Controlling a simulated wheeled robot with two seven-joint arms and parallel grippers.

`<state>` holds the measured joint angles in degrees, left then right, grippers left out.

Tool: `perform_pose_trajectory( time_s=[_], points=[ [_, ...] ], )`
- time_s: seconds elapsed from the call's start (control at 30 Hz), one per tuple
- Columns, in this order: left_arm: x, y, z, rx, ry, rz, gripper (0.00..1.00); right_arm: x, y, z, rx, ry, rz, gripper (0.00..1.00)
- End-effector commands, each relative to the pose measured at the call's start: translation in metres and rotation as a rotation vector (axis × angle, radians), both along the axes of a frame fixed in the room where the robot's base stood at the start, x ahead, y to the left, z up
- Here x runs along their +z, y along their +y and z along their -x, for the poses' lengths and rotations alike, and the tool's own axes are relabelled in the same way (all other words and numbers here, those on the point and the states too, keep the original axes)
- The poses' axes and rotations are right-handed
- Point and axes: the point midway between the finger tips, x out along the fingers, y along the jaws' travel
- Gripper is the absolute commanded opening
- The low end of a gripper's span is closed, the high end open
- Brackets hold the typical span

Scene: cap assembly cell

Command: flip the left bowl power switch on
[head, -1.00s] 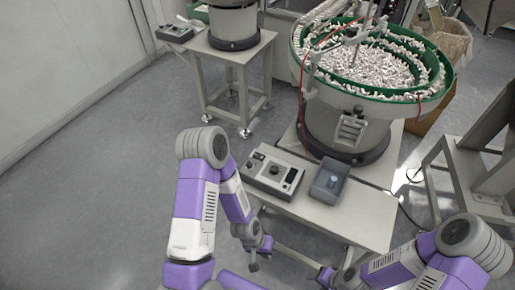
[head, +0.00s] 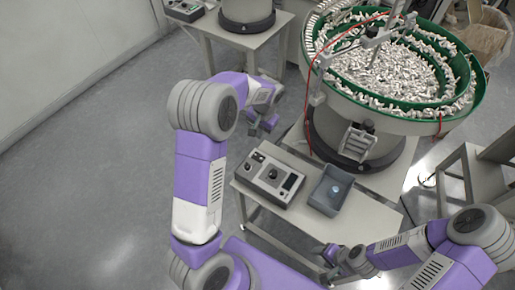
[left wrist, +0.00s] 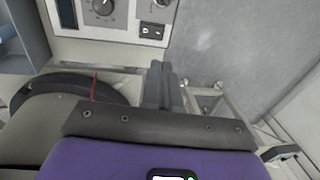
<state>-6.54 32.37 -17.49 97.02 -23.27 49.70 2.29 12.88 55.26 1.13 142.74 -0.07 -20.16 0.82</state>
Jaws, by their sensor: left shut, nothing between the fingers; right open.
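A grey control box (head: 270,178) lies on the near table, with a dial, a small knob and a dark display. Its small rocker switch (head: 248,167) is at the left edge. In the left wrist view the rocker switch (left wrist: 152,30) is clear, but I cannot tell its position. My left gripper (head: 262,128) is shut and empty, beyond the box and apart from it; its fingers (left wrist: 163,84) show in the left wrist view. A second control box (head: 185,10) is by the back-left bowl feeder (head: 246,12). My right gripper (head: 332,254) is open, low by the table's front edge.
A large green-rimmed bowl feeder (head: 395,75) full of white parts stands behind the near table (head: 365,218). A grey-blue bin (head: 328,192) sits right of the near box. A red cable hangs at the large bowl. Floor at the left is clear.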

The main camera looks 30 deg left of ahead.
Motion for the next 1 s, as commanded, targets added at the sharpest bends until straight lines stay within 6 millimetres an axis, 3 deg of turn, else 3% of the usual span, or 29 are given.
perform_pose_trajectory(
  time_s=[0.27,0.7,1.0],
  points=[
    [-0.015,0.001,0.0,0.0,0.001,0.002,0.0,-0.005,0.0,0.0,0.0,-0.001,0.0,0.59],
    [-0.105,0.012,0.0,0.0,0.003,0.003,0.0,-0.029,0.0,0.0,0.0,-0.001,0.0,0.59],
    [-0.138,0.016,-0.001,0.0,0.0,0.002,0.0,-0.039,0.0,0.0,0.0,-0.001,0.0,0.59]
  ],
)
